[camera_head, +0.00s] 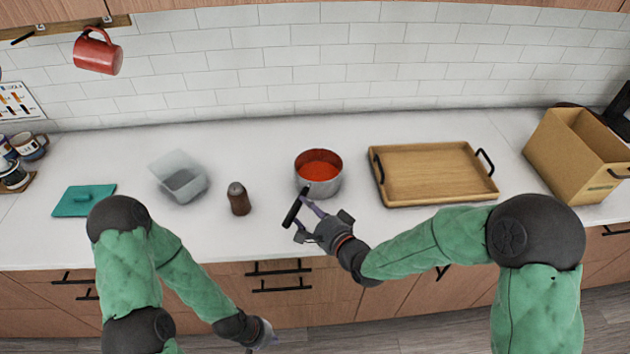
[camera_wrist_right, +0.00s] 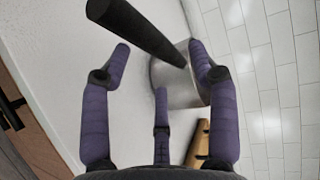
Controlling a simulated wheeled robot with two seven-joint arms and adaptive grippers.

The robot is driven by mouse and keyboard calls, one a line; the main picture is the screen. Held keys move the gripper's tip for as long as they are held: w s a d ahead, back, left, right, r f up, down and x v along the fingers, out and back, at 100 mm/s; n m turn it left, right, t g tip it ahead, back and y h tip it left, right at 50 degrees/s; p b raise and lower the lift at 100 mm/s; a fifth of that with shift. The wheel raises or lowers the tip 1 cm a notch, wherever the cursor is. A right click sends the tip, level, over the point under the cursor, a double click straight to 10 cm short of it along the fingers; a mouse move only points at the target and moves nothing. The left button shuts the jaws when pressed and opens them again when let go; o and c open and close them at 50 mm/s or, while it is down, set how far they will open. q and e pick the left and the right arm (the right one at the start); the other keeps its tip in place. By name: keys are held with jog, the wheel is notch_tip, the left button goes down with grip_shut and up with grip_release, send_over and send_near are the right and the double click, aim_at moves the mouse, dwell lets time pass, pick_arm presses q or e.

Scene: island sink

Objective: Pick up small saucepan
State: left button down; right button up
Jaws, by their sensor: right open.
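The small saucepan (camera_head: 333,186) stands on the white counter, silver outside and red inside. Its black handle (camera_head: 293,208) points toward the counter's front edge. My right gripper (camera_head: 312,216) is open at the handle, just in front of the pan. In the right wrist view the handle (camera_wrist_right: 130,27) crosses above the spread purple fingers of the right gripper (camera_wrist_right: 158,52), with the pan's side (camera_wrist_right: 172,84) beyond them. I cannot tell whether any finger touches the handle. My left gripper (camera_head: 264,338) hangs low in front of the cabinets, away from the pan; its fingers are unclear.
A wooden tray (camera_head: 435,198) with black handles lies right of the pan, and a tan box (camera_head: 565,165) stands farther right. A brown shaker (camera_head: 238,199), a clear container (camera_head: 180,182) and a teal board (camera_head: 70,202) are left. A red mug (camera_head: 97,54) hangs above.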

aim_at(299, 203)
jog(key=b+x, duration=0.1)
jog(key=x, duration=0.4)
jog(key=shift+d+f, duration=0.1)
grip_shut()
jog(key=shift+w, duration=0.1)
